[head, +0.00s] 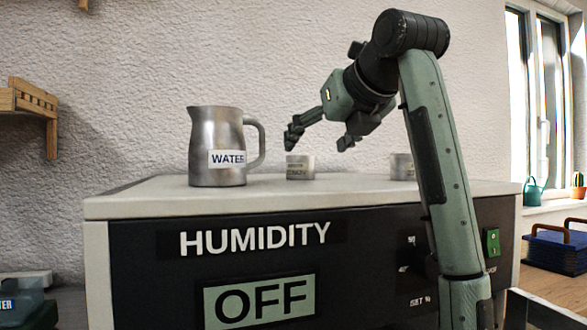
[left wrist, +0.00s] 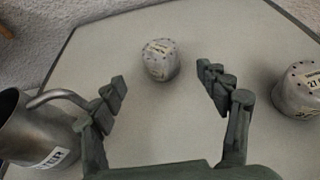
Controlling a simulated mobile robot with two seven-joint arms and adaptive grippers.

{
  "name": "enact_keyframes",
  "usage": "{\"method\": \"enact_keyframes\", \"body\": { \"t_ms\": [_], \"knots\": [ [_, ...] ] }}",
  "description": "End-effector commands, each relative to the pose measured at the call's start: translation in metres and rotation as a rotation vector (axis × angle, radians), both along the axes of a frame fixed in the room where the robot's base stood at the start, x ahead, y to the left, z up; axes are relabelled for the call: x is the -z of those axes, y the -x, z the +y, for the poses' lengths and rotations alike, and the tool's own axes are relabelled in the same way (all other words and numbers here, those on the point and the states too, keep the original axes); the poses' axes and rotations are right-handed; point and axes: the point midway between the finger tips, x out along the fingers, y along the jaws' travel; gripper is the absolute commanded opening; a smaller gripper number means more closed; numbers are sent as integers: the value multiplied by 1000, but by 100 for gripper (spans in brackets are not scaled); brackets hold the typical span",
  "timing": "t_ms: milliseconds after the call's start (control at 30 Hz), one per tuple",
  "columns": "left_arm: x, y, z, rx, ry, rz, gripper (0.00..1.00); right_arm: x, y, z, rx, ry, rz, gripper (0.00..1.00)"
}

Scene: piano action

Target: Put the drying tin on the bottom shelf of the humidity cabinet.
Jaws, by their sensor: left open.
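A small grey metal tin (head: 300,167) with a label too blurred to read stands on top of the humidity cabinet (head: 130,207). A second similar tin (head: 402,166) stands farther right, partly hidden by my arm. I cannot tell from the labels which is the drying tin. My left gripper (head: 318,140) is open and empty above the cabinet top, over the first tin. In the left wrist view that tin (left wrist: 161,60) shows between and just beyond the open fingers (left wrist: 161,77), apparently untouched. The second tin (left wrist: 299,91) is at right. The bottom shelf is not visible.
A metal jug (head: 217,150) labelled WATER stands on the cabinet top to the left; it is close to one finger in the left wrist view (left wrist: 30,125). The cabinet front shows an OFF display (head: 260,300) and a green switch (head: 492,242). A textured wall is behind.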

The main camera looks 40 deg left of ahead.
Motion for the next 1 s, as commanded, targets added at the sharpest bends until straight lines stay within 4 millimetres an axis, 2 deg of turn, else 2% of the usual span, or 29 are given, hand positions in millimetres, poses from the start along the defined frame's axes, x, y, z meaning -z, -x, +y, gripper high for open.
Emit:
{"method": "enact_keyframes", "body": {
  "t_ms": [267,500,633,900,933,1000],
  "knots": [
    [9,-12,19,0,1,2,75,2,1,-4,1,3,2,70],
    [19,-29,47,-1,2,3,75,27,4,-2,-1,-9,18,70],
    [25,-36,58,0,1,1,75,34,5,-1,0,-14,19,70],
    [28,-38,62,0,0,0,75,37,5,-1,0,-16,17,70],
    [28,-38,62,0,0,0,74,37,5,-1,0,-16,17,70],
    [28,-38,62,0,0,0,65,36,5,-1,0,-16,17,70]
  ]
}}
